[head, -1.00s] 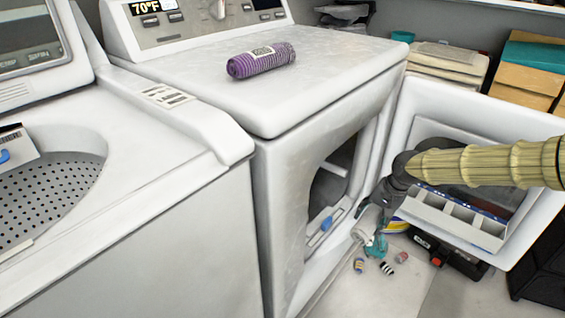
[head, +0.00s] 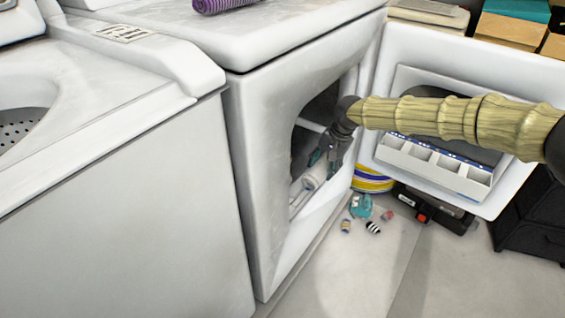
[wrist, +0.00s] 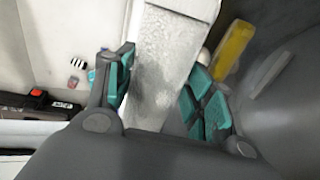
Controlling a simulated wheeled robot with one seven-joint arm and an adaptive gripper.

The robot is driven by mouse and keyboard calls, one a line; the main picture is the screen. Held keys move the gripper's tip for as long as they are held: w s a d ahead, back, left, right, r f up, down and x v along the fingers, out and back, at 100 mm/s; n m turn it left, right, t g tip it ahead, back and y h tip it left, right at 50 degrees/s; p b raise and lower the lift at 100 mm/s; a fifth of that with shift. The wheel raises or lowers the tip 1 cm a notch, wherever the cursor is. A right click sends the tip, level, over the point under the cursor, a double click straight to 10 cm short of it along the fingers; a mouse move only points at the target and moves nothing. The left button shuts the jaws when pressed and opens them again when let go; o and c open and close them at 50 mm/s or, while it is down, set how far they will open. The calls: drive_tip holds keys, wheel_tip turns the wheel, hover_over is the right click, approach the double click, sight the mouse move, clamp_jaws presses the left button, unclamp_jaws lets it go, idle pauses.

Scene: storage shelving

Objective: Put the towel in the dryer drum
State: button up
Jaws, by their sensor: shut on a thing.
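My gripper (head: 322,160) is at the round door opening of the dryer (head: 258,140), its fingers reaching inside the rim. It is shut on a pale, whitish roll, which appears to be the towel (head: 315,176). In the wrist view the towel (wrist: 165,65) is a pale, speckled strip between the teal finger pads (wrist: 160,88). The dark drum (head: 318,112) shows through the opening; its depth is hidden by the front panel and my arm.
The dryer door (head: 510,65) stands open to the right, close to my arm. Small items (head: 373,227) and a black case (head: 435,210) lie on the floor. A purple striped roll (head: 225,5) is on the dryer top.

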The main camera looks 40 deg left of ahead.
drive_tip(key=s+a+b, duration=0.2)
drive_tip(key=a+b, duration=0.3)
drive_tip(key=a, duration=0.9)
drive_tip(key=f+b, duration=0.2)
drive_tip(key=f, duration=0.1)
drive_tip(key=f+b, duration=0.2)
drive_tip(key=f, duration=0.2)
drive_tip(key=shift+w+d, duration=0.1)
drive_tip(key=shift+w, duration=0.1)
drive_tip(key=shift+a+b, duration=0.2)
drive_tip(key=shift+b, duration=0.1)
drive_tip(key=shift+f+b, duration=0.65)
drive_tip(key=shift+b, duration=0.35)
drive_tip(key=o, duration=1.3)
drive_tip(key=shift+r, duration=0.1)
